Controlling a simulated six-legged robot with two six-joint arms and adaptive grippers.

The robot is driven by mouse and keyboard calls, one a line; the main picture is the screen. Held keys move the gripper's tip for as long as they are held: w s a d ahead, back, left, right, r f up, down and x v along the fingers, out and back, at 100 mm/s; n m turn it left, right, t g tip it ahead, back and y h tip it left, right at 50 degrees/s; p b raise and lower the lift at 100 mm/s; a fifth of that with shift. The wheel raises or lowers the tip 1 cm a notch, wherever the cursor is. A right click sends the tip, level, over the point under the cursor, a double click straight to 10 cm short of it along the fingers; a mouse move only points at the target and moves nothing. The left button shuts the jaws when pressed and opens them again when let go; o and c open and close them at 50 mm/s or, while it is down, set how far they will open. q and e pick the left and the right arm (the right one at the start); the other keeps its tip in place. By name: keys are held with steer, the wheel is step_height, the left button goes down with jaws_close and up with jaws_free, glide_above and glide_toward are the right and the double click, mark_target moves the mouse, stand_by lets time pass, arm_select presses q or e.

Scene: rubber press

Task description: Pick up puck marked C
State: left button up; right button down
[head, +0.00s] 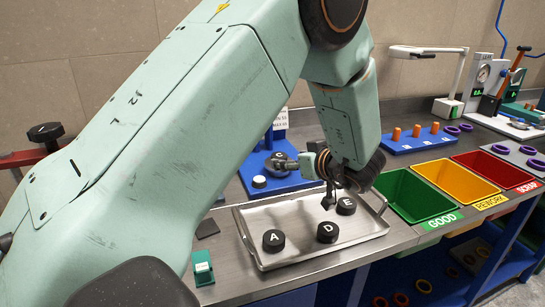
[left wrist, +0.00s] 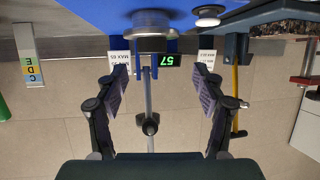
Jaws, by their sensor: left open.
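Black pucks A (head: 273,240), D (head: 327,232) and E (head: 346,205) lie letter up in the metal tray (head: 290,258). My left gripper (head: 322,182) is above the back of the tray, near E, its fingers partly hidden by the wrist. In the left wrist view the left gripper (left wrist: 164,78) is open, with nothing between its fingers. A card with the letters C, D, E (left wrist: 32,70) shows at the left there. My right gripper is not in view.
A blue-based device (head: 283,180) stands behind the tray; a display reading 57 (left wrist: 166,60) shows in the left wrist view. Green (head: 410,190), yellow (head: 458,181) and red (head: 495,170) bins stand right of the tray. A blue peg board (head: 405,145) is behind them.

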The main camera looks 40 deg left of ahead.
mark_target(283, 158)
arm_select(q)
steer(key=shift+w+f, duration=0.1)
steer(key=shift+w, duration=0.05)
steer(key=shift+w+a+f, duration=0.1)
steer(key=shift+w+a, duration=0.1)
steer(key=shift+w, duration=0.1)
steer(key=shift+a+f+b, duration=0.1)
steer(key=shift+a+b, duration=0.15)
steer(key=shift+b, duration=0.1)
steer(key=x, duration=0.4)
steer(key=shift+w+a+f+b, duration=0.15)
steer(key=shift+w+f+b, duration=0.1)
steer(key=shift+f+b, duration=0.15)
steer(key=shift+w+a+f, duration=0.1)
steer(key=shift+w+a, duration=0.1)
steer(key=shift+a, duration=0.05)
steer(key=shift+w, duration=0.1)
steer(key=shift+r, duration=0.25)
steer(key=shift+c, duration=0.2)
steer(key=shift+a+f, duration=0.15)
steer(key=shift+a, duration=0.1)
steer(key=c, duration=0.3)
steer(key=shift+d, duration=0.25)
steer(key=c, duration=0.4)
steer(key=shift+a, duration=0.1)
steer(key=c, duration=0.4)
steer(key=shift+c, duration=0.9)
